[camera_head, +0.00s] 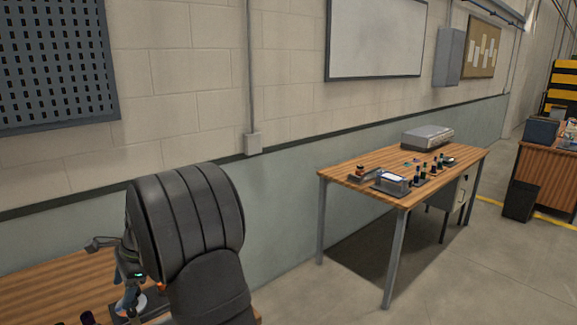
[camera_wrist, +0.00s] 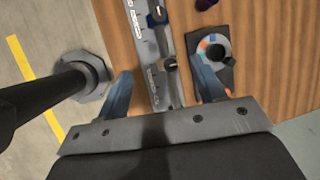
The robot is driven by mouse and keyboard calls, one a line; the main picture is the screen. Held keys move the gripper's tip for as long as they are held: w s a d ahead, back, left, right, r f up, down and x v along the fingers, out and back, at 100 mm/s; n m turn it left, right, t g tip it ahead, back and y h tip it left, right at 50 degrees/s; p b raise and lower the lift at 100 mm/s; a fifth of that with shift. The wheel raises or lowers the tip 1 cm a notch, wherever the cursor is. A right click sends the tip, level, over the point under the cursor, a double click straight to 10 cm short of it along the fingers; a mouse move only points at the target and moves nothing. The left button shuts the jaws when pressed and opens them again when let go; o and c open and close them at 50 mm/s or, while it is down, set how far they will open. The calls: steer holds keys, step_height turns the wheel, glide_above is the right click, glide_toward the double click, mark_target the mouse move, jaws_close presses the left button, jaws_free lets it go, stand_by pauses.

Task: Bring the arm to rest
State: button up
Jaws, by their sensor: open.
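My gripper shows in the wrist view (camera_wrist: 164,84), with two blue-grey fingers spread wide apart. Nothing is held between them. Below the fingers a long grey metal rail (camera_wrist: 143,40) with small dark and light parts runs along the wooden table (camera_wrist: 270,60). A dark pad with a grey ring (camera_wrist: 213,50) and orange and blue patches lies beside the right finger. In the head view my gripper (camera_head: 130,290) is low over the near table (camera_head: 45,285), partly hidden by my dark arm.
A dark post with a round grey foot (camera_wrist: 88,75) stands left of the rail. In the head view, a second wooden table (camera_head: 350,178) with several small items stands apart at right. Open floor (camera_head: 290,300) lies between.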

steer(key=s+a+r+t+h, duration=0.2)
steer(key=a+r+h, duration=0.2)
steer(key=a+r, duration=0.2)
steer(key=shift+s+f, duration=0.15)
steer(key=shift+f, duration=2.25)
